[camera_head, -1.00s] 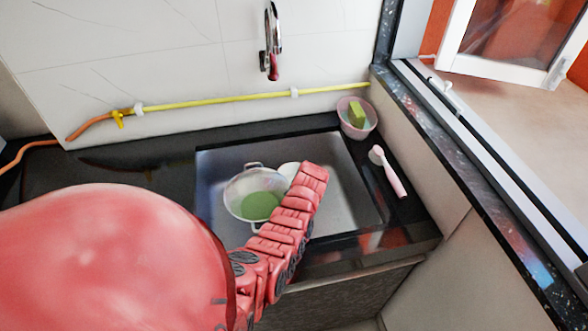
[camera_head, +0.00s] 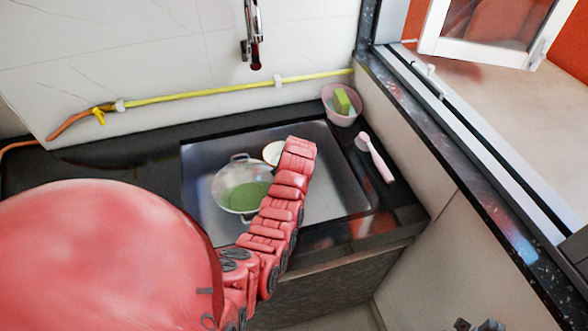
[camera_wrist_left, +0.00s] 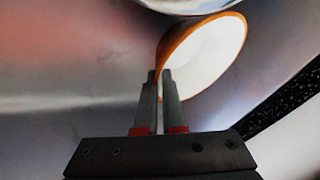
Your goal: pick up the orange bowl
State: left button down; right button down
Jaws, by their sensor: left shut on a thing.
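The orange bowl (camera_wrist_left: 205,55) shows in the left wrist view with an orange rim and a pale inside, tilted. My left gripper (camera_wrist_left: 160,75) is shut on its near left rim, with the two fingertips close together there. In the head view, a small part of the bowl (camera_head: 272,152) shows at the back of the sink beside the end of my red left arm. That arm hides the rest of it and my left gripper. My right gripper (camera_head: 479,326) shows only partly at the bottom edge, low and right of the counter; its fingers are cut off.
A two-handled strainer or pot (camera_head: 226,187) with a green inside sits in the metal sink (camera_head: 335,190), left of the bowl. A pink tub (camera_head: 341,118) with a green sponge (camera_head: 342,101) and a pink brush (camera_head: 376,158) are on the dark counter. A faucet (camera_head: 252,45) hangs above.

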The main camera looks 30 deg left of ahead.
pick_arm(q)
notch_tip(320, 180, up, 21)
jog(key=b, duration=0.2)
jog(key=s+d+f+n+g+y+p, duration=0.1)
jog(key=s+d+f+n+g+p, duration=0.15)
jog(key=s+d+f, duration=0.4)
jog(key=s+d+f+n+g+y+p, duration=0.1)
jog(key=s+f+n, duration=0.3)
jog(key=s, duration=0.6)
jog(key=w+a, duration=0.2)
jog(key=w, duration=0.2)
jog(key=w+a+f+b, duration=0.1)
jog(key=w+a, duration=0.2)
jog(key=w, duration=0.2)
jog(key=w+a+b, duration=0.1)
jog(key=w+a, duration=0.2)
jog(key=w, duration=0.1)
jog(key=shift+w+a+f, duration=0.1)
jog(key=shift+w+f, duration=0.15)
jog(key=shift+f, duration=0.4)
notch_tip(320, 180, down, 3)
jog(key=shift+r, duration=0.2)
jog(key=shift+f, duration=0.25)
